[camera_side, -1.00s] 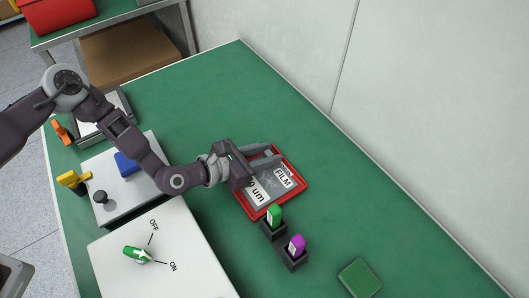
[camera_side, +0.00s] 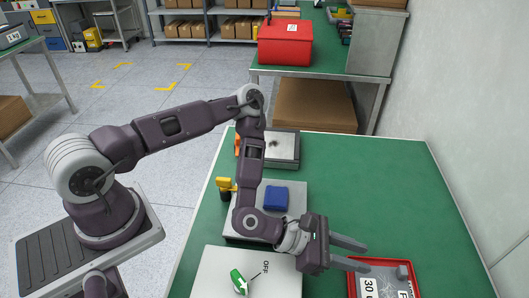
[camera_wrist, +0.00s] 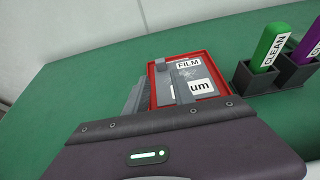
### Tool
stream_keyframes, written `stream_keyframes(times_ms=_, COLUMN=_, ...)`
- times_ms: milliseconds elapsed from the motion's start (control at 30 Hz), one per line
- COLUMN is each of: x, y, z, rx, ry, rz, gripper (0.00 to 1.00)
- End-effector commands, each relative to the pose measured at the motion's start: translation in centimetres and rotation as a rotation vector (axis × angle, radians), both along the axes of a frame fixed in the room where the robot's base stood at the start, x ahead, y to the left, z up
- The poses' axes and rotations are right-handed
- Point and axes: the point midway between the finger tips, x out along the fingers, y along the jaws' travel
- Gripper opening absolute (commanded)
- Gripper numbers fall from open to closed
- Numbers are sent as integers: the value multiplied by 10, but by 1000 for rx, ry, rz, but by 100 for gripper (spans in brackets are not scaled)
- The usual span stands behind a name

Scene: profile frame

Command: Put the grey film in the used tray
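A red-rimmed tray (camera_side: 404,268) lies flat on the green table at the lower right of the side view, cut off by the picture's bottom edge. It also shows in the wrist view (camera_wrist: 152,78). A grey sheet (camera_side: 390,283), apparently the grey film, lies in it, with white labels reading "FILM" and "um". In the wrist view one finger crosses in front of the sheet, and nothing is between the fingers. I cannot tell which tray is the used tray.
Dark holders (camera_wrist: 290,75) with a green "CLEAN" block (camera_wrist: 270,47) and a purple block (camera_wrist: 310,42) stand beside the red tray. A white box with a green OFF knob (camera_side: 239,282), a blue block (camera_side: 276,197) and a grey-framed tray (camera_side: 285,149) are further left.

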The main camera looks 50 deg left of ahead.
Motion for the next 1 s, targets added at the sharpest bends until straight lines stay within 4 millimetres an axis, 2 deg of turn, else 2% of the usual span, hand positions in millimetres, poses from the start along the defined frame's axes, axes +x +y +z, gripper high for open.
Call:
stream_keyframes(times_ms=133, x=2, y=0, z=8, rx=93, ry=-65, rz=-83, gripper=30)
stream_keyframes(times_ms=267, x=7, y=12, z=28, rx=416, ry=-262, rz=-337, gripper=30)
stream_keyframes(times_ms=367, x=11, y=40, z=50, rx=739, ry=-422, rz=-564, gripper=30)
stream_keyframes(times_ms=433, x=13, y=68, z=72, rx=977, ry=-514, rz=-718, gripper=30)
stream_keyframes(times_ms=567, x=2, y=136, z=133, rx=1403, ry=-615, rz=-990, gripper=30)
stream_keyframes(times_ms=600, x=-8, y=158, z=155, rx=1514, ry=-623, rz=-1069, gripper=30)
stream_keyframes(times_ms=667, x=-29, y=187, z=188, rx=1654, ry=-625, rz=-1183, gripper=30)
stream_keyframes(times_ms=700, x=-48, y=205, z=209, rx=1727, ry=-622, rz=-1252, gripper=30)
stream_keyframes(times_ms=767, x=-81, y=226, z=235, rx=1806, ry=-622, rz=-1356, gripper=30)
stream_keyframes(times_ms=800, x=-104, y=236, z=249, rx=1839, ry=-629, rz=-1419, gripper=30)
stream_keyframes(times_ms=900, x=-158, y=251, z=270, rx=1871, ry=-672, rz=-1547, gripper=30)
stream_keyframes(times_ms=1000, x=-195, y=255, z=276, rx=1869, ry=-729, rz=-1633, gripper=30)
